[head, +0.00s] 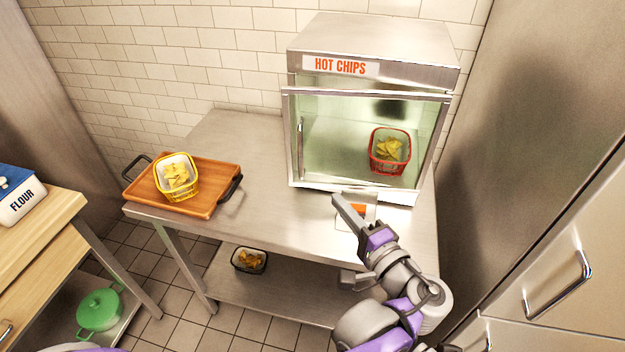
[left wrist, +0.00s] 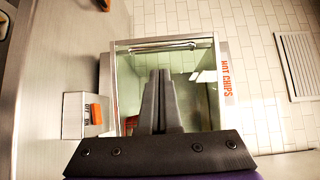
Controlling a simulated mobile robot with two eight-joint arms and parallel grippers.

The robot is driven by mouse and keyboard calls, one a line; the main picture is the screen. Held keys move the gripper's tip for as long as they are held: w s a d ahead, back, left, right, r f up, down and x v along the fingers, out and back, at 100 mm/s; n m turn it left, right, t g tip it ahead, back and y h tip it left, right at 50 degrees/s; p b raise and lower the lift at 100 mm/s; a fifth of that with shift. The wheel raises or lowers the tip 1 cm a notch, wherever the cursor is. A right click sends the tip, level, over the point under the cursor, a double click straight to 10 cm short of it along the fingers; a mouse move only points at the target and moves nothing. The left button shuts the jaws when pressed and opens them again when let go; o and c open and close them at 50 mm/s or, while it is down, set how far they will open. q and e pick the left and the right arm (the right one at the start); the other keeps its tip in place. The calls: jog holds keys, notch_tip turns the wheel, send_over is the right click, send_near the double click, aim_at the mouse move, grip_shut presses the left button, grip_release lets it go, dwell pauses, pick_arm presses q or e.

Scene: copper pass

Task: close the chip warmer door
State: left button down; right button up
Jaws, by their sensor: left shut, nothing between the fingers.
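The chip warmer (head: 375,40) is a steel cabinet with a "HOT CHIPS" label, standing at the back right of the steel table. Its glass door (head: 291,140) has a metal frame and an upright handle (head: 301,140) near its left edge. The door lies across the front, shut or nearly shut; I cannot tell if a small gap is left. It also fills the middle of the left wrist view (left wrist: 165,42). My left gripper (head: 337,200) is shut and empty, in front of the door's lower part. I cannot tell if it touches. My right gripper is not in view.
A red basket of chips (head: 376,157) is inside the warmer. A switch box (head: 370,212) with an orange switch sits below the door. A wooden tray (head: 212,180) with a yellow basket (head: 163,181) is at the left. Steel cabinets (head: 560,240) stand close on the right.

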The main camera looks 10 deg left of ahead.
aim_at(301, 158)
pick_arm(q)
jog(key=p+x, duration=0.1)
jog(key=x, duration=1.2)
jog(key=shift+w+a, duration=0.2)
jog(key=shift+w, duration=0.05)
jog(key=w, duration=0.2)
jog(key=w+a, duration=0.1)
jog(key=w, duration=0.2)
jog(key=shift+a+r+p, duration=0.15)
jog(key=shift+p, duration=0.25)
jog(key=shift+s, duration=0.15)
